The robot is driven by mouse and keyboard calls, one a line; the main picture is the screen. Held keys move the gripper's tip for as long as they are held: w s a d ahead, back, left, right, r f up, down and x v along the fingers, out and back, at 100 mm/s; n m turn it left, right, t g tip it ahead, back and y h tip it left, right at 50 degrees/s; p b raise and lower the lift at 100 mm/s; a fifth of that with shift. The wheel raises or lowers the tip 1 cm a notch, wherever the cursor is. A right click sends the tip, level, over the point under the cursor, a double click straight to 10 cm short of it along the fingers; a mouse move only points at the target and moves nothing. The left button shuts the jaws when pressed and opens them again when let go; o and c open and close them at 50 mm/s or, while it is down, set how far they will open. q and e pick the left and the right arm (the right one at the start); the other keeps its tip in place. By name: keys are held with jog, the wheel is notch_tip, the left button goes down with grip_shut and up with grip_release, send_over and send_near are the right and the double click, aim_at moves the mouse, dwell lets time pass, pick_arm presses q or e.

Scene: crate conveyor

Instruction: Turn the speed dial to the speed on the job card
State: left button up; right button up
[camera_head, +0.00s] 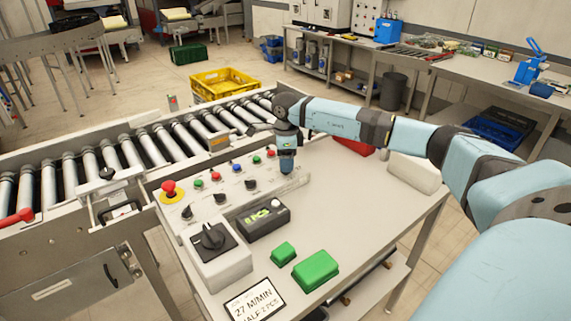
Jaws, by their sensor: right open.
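The speed dial (212,237) is a black rotary knob on a light grey box (222,269) at the left front of the table. The job card (255,301) lies at the table's front edge and reads "27 M/MIN", with a second line partly cut off. A black display unit (263,217) with green lit digits sits just right of the dial; its digits are too small to read surely. My right gripper (287,172) points down over the back of the control panel, behind and right of the dial, apart from it. It is open and empty. My left gripper is not in view.
The control panel (200,203) carries a red emergency button (169,190), coloured buttons and small black knobs. Two green blocks (316,269) (283,253) lie right of the dial box. A roller conveyor (110,152) runs behind. The table's right middle is clear.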

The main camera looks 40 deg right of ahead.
jog(key=shift+f, duration=1.2)
jog(key=c, duration=0.9)
